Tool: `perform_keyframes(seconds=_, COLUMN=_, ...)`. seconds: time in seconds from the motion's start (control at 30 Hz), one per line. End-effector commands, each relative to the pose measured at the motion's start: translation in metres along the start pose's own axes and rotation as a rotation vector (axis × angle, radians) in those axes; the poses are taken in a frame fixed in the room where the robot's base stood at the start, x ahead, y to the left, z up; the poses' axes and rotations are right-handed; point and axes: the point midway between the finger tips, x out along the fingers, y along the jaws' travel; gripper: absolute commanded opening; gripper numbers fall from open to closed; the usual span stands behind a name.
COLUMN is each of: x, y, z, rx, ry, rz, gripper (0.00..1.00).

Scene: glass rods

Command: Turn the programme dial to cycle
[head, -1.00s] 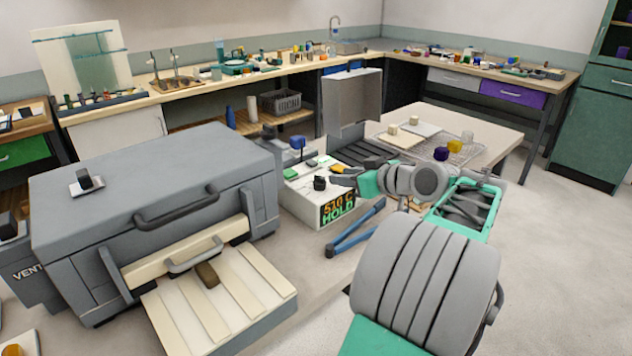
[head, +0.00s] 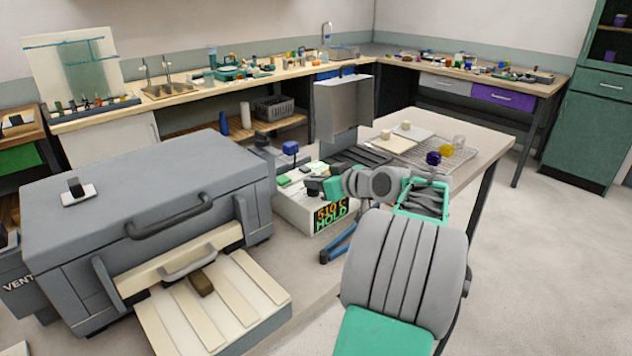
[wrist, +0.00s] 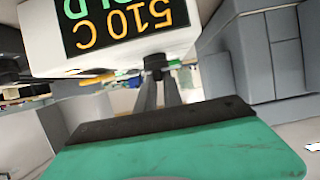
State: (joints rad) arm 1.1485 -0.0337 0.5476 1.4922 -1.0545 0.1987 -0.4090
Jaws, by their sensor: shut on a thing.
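The white control box (head: 296,211) stands on the bench right of the kiln, its display (head: 333,213) reading 510 C HOLD in orange and green. The display is upside down in the wrist view (wrist: 125,22). The programme dial, a small dark knob (wrist: 155,62), sits on the box's top. My gripper (head: 321,188) is at the top of the box, and in the wrist view its two grey fingers (wrist: 158,77) are shut on the dial. In the head view my gripper mostly hides the dial.
The grey kiln (head: 130,190) with a handled, ribbed front piece fills the left. A blue-topped knob (head: 290,148) stands behind the box. A blue-handled tool (head: 338,245) lies before it. A wire rack (head: 452,160) with small blocks is at the right.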

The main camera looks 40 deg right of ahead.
Motion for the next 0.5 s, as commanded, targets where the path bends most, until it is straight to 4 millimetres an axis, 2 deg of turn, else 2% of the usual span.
perform_keyframes(seconds=0.07, x=0.0, y=-0.0003, z=0.0001, rx=0.0, ry=0.0, rz=-0.001, gripper=0.0)
perform_keyframes(seconds=0.5, x=-0.0002, y=0.0014, z=0.0, rx=0.0, ry=0.0, rz=0.0, gripper=0.0)
